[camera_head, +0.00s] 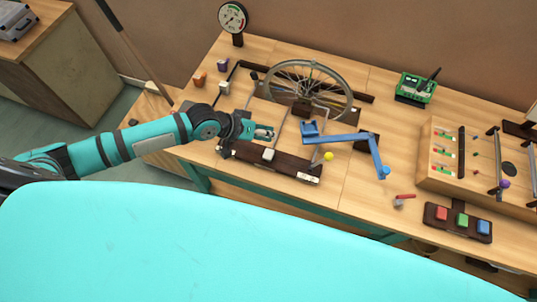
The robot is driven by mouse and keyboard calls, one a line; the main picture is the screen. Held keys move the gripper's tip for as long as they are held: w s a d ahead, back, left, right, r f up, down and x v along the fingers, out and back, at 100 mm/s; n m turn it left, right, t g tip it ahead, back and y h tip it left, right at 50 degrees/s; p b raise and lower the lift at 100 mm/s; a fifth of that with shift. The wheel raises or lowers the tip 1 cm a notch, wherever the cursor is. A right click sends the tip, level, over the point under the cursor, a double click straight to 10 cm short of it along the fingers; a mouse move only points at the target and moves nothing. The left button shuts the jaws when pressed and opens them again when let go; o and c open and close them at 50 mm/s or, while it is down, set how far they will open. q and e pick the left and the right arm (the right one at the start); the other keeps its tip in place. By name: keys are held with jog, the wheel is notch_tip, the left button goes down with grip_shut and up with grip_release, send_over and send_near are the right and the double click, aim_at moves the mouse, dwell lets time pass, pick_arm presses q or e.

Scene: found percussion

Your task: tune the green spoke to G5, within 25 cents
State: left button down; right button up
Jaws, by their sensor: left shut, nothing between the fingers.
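A spoked wheel (347,92) stands in a dark frame at the back of the wooden bench. A thin green line, seemingly the green spoke (311,72), shows in its upper half; its lower end is hidden. My left gripper (270,133) is shut and empty, in front of the wheel and to its lower left, above or near a dark base (290,166). It looks apart from the green spoke. A round dial gauge (232,17) stands behind on the left; its reading is too small to tell. My right gripper is out of view.
A blue jointed bar (345,138) and a yellow ball (328,156) are right of my left gripper. A green box (416,88), a wooden panel (430,172), and a dark block with red, green and blue buttons (458,222) lie further right. Bare bench shows around the red-handled piece (404,197).

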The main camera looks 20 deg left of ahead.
pick_arm(q)
jog(key=b, duration=0.5)
send_over(267, 152)
notch_tip(267, 152, down, 5)
jog(key=shift+f, duration=1)
jog(key=shift+f, duration=0.4)
jog(key=shift+f+b, duration=0.55)
jog(key=shift+b, duration=0.05)
dwell(0.7)
jog(key=shift+r, duration=0.15)
jog(key=shift+r+p, duration=0.85)
jog(key=shift+p, duration=0.2)
